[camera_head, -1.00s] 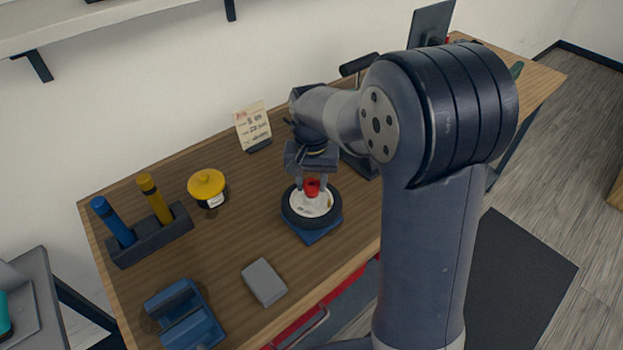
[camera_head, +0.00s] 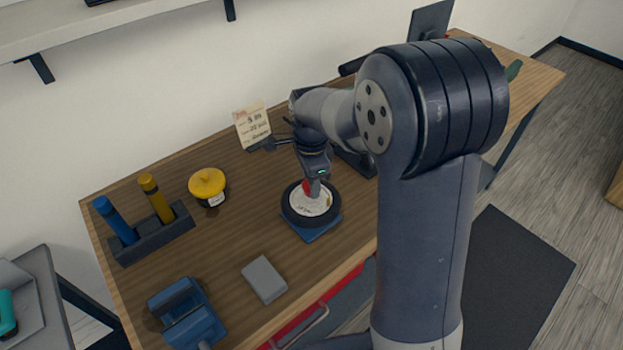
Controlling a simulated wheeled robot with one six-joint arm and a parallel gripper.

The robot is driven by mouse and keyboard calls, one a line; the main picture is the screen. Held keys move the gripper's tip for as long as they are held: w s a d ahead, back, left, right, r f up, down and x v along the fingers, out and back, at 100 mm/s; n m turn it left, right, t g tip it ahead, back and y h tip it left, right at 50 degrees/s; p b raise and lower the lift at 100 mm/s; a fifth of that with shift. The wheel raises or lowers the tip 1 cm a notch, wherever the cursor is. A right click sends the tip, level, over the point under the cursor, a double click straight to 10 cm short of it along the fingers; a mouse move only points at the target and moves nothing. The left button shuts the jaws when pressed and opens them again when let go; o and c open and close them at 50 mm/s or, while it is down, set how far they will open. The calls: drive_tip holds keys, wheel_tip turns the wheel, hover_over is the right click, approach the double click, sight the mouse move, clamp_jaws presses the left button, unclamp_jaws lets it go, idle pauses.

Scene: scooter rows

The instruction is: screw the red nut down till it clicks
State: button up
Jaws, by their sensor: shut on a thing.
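The red nut (camera_head: 306,188) sits at the centre of a small wheel with a black tyre (camera_head: 296,217) and a white hub (camera_head: 311,206). The wheel lies flat on a blue base (camera_head: 318,230) on the wooden table. My gripper (camera_head: 312,187) points down over the hub and is shut on the red nut. A finger covers part of the nut, so only its left side shows. How the nut sits on its thread is hidden.
A note card (camera_head: 252,122) stands behind the wheel to the left. A yellow-lidded jar (camera_head: 208,186), a rack with blue and yellow tools (camera_head: 150,236), a grey block (camera_head: 264,280) and a blue cradle (camera_head: 187,312) stand left. The table between jar and wheel is clear.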

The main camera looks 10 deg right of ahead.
drive_tip(key=shift+a+m, duration=0.1)
drive_tip(key=shift+m, duration=0.6)
drive_tip(key=shift+r, duration=0.1)
drive_tip(key=o, duration=1)
drive_tip(key=shift+o, duration=0.2)
wheel_tip(320, 180, up, 11)
drive_tip(key=b, duration=0.1)
